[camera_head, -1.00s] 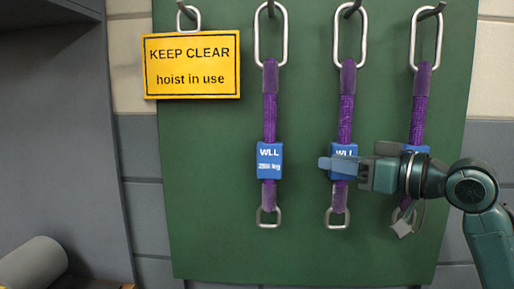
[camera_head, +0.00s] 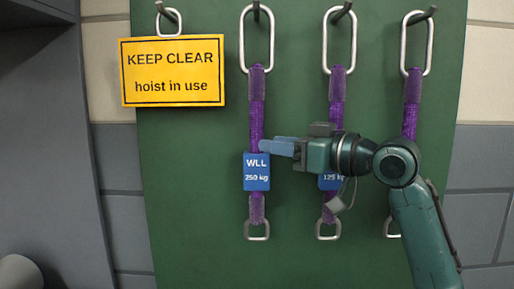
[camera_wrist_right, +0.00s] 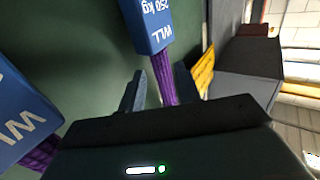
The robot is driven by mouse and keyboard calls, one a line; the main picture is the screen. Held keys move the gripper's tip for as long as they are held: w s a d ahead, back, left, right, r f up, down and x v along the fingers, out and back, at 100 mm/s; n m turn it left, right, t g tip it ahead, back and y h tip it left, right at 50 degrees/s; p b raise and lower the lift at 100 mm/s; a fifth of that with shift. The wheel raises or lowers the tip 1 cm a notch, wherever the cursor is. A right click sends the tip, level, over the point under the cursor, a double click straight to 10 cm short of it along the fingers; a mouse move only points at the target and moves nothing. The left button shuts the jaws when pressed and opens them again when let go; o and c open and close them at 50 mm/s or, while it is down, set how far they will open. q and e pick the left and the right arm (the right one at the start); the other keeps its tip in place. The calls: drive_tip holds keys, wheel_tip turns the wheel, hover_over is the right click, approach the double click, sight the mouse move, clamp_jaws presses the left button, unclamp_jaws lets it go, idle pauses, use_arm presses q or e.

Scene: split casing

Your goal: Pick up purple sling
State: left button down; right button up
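Three purple slings hang on a green board. The left purple sling (camera_head: 257,100) carries a blue tag (camera_head: 257,171) reading WLL 250 kg. The middle purple sling (camera_head: 336,92) has a tag partly hidden by my right arm, reading 125 kg. The right purple sling (camera_head: 411,100) is partly covered by the arm. My right gripper (camera_head: 264,146) is at the left sling, just above its tag. In the right wrist view, the fingers (camera_wrist_right: 160,84) are open, one on each side of the purple webbing (camera_wrist_right: 167,70), with gaps showing. My left gripper is out of view.
Each sling hangs by a metal link from a hook on the green board (camera_head: 190,200). A yellow KEEP CLEAR sign (camera_head: 172,72) hangs at the left. A grey cabinet (camera_head: 45,130) stands far left. The board below the slings is clear.

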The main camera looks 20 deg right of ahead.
sight(257, 133)
drive_tip(key=x, duration=0.3)
drive_tip(key=shift+f, duration=0.1)
drive_tip(key=shift+s, duration=0.1)
drive_tip(key=shift+c, duration=0.3)
clamp_jaws()
